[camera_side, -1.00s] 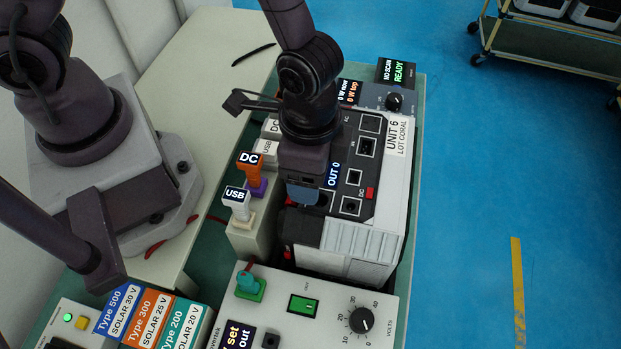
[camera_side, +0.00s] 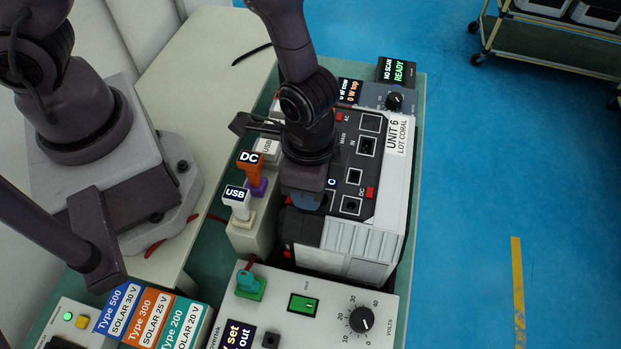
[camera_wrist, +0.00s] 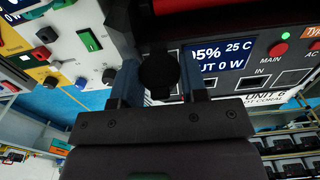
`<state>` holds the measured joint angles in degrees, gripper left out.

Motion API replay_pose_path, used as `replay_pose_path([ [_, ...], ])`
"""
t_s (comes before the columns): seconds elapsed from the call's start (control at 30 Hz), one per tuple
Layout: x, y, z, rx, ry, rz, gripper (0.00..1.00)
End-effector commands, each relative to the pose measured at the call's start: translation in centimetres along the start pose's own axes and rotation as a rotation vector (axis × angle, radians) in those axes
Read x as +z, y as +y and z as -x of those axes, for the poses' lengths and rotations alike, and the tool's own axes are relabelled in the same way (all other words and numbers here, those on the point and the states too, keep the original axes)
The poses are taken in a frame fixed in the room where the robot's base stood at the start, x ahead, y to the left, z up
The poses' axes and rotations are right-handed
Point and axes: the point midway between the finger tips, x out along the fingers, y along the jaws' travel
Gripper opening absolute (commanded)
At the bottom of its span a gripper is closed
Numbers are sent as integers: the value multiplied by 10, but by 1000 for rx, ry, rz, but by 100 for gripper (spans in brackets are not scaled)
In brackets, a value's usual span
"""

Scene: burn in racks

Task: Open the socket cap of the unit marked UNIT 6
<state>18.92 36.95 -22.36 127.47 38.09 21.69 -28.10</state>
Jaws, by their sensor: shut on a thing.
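The unit marked UNIT 6 (camera_side: 396,140) is a dark-panelled box with light sides, standing on the bench in the side view. Its display (camera_wrist: 222,58) reads 95% and 25 C in the wrist view. My gripper (camera_side: 307,202) is over the near left part of the panel, and the arm hides much of that area. In the wrist view my gripper's two blue fingers (camera_wrist: 160,80) stand on either side of a dark round cap (camera_wrist: 158,72) and are shut on it. The socket behind the cap is hidden.
A USB plug (camera_side: 236,196) and an orange DC plug (camera_side: 250,166) stand in a holder close left of the gripper. A power supply with a knob (camera_side: 361,320) stands in front. Several coloured Type cards (camera_side: 150,318) stand front left.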

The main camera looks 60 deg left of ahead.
Motion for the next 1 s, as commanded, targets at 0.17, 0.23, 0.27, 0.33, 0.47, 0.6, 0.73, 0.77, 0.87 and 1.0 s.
replay_pose_path([
  [0.17, 3, 0, 0, -8, 76, -6, 16],
  [0.23, 5, 0, 0, -6, 118, -8, 16],
  [0.27, 6, 1, 0, -4, 133, -8, 16],
  [0.33, 7, 1, -1, -2, 162, -8, 16],
  [0.47, 10, 2, -2, 2, 217, -6, 16],
  [0.6, 13, 3, -2, 8, 285, -4, 16],
  [0.73, 15, 3, -2, 8, 346, -3, 16],
  [0.77, 15, 2, -1, 7, 357, -2, 16],
  [0.87, 15, 2, 0, 2, 379, -3, 16],
  [1.0, 15, 1, 0, 1, 386, -3, 16],
])
